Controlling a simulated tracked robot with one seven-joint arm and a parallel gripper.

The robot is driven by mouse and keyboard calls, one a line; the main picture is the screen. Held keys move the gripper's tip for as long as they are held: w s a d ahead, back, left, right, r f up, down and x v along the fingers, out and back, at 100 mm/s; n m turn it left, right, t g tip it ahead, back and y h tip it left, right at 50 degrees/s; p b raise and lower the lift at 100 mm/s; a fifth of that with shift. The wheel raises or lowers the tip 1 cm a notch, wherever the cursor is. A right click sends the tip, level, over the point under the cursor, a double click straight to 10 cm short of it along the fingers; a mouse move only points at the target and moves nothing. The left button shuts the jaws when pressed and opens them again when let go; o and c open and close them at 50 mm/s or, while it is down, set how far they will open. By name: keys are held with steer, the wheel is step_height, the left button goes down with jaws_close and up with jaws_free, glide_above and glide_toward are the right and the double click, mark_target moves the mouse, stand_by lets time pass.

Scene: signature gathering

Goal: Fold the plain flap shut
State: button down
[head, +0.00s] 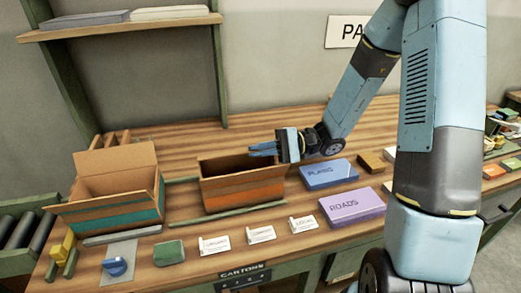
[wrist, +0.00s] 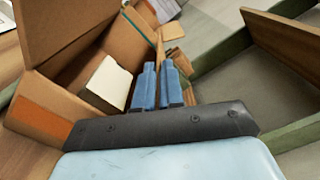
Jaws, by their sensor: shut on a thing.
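An open brown carton with an orange band (head: 243,191) stands on the bench. Its inside is dark in the head view. My gripper (head: 262,149) is over its back right top edge, with blue fingers pointing left. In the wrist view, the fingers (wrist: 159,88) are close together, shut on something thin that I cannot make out. The carton's orange band (wrist: 38,118) shows at lower left there, and a pale block (wrist: 108,84) lies beside the fingers. A brown panel (wrist: 65,28) rises at upper left. I cannot tell which flap is the plain one.
An open carton with a teal band (head: 115,211) stands left, its back flap raised. Blue PLANS (head: 329,173) and purple ROADS (head: 351,205) boxes lie right. Several white cards (head: 261,235) and a green block (head: 169,252) lie in front. Bench behind the cartons is mostly clear.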

steer(key=c, duration=1.3)
jaws_free()
steer(key=v, duration=1.4)
steer(key=shift+v, duration=7.9)
